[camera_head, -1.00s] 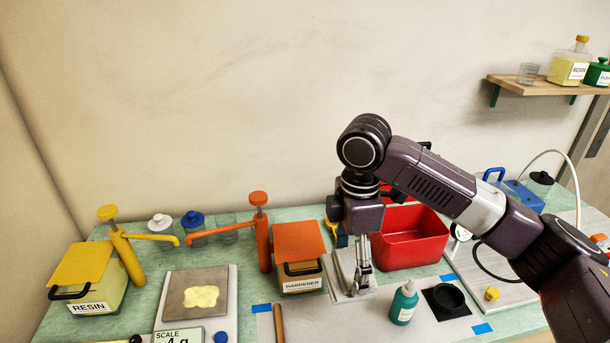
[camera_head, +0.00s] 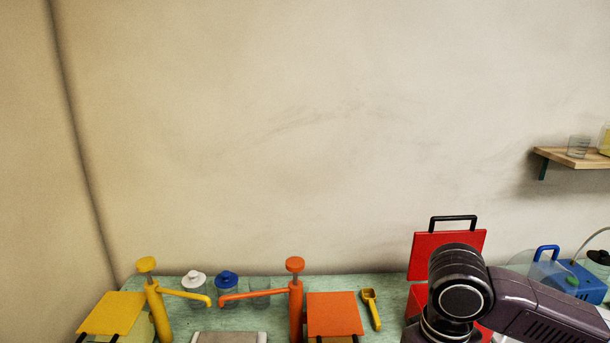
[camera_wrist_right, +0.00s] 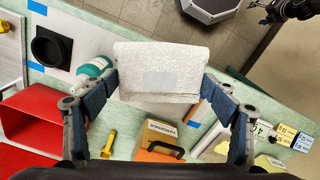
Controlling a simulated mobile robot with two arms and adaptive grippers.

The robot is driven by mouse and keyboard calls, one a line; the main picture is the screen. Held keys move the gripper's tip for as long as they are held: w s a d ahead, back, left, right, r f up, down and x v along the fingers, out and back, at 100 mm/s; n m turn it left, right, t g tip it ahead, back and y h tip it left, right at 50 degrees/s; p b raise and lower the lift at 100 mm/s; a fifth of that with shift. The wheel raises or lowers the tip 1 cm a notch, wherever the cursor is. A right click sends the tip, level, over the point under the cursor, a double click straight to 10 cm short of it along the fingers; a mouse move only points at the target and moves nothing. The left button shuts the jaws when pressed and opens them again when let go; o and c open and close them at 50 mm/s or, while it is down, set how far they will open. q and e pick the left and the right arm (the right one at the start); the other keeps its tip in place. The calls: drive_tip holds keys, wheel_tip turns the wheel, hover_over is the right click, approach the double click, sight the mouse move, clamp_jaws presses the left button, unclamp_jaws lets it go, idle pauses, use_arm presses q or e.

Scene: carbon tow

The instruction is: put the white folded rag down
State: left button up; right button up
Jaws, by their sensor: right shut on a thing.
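The white folded rag (camera_wrist_right: 165,58) is in the middle of the right wrist view, a creased rectangle with a paler patch on its face. My right gripper (camera_wrist_right: 160,88) is shut on it, with one finger at each side edge of the rag. The rag hides part of the bench below it. In the head view only my right arm shows at the lower right; its fingers and the rag are out of frame. A dark jointed part (camera_wrist_right: 288,10) at the top right of the wrist view is probably my left gripper, too cut off to read.
Green bottle (camera_wrist_right: 95,67), black ring (camera_wrist_right: 48,48), red bin (camera_wrist_right: 30,118), yellow scoop (camera_wrist_right: 108,145), hardener box (camera_wrist_right: 160,132) and scale (camera_wrist_right: 212,140) surround the rag's view. The head view shows yellow (camera_head: 155,300) and orange (camera_head: 296,305) pumps at the bench's back.

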drive_tip(key=s+m, duration=0.2)
drive_tip(key=m, duration=0.1)
drive_tip(key=s+d+f+m, duration=0.1)
drive_tip(key=s, duration=0.1)
drive_tip(key=shift+s+m, duration=0.1)
drive_tip(key=shift+m, duration=0.2)
drive_tip(key=w+a+r+m+b, duration=0.1)
drive_tip(key=w+a+r+m, duration=0.1)
drive_tip(key=w, duration=0.5)
drive_tip(key=w+a+r+m+b, duration=0.2)
drive_tip(key=w+a, duration=0.1)
drive_tip(key=w, duration=0.3)
drive_tip(key=f, duration=1.4)
drive_tip(key=shift+w+d+f+p, duration=0.2)
drive_tip(key=shift+f+p, duration=0.1)
drive_tip(key=shift+f, duration=2.45)
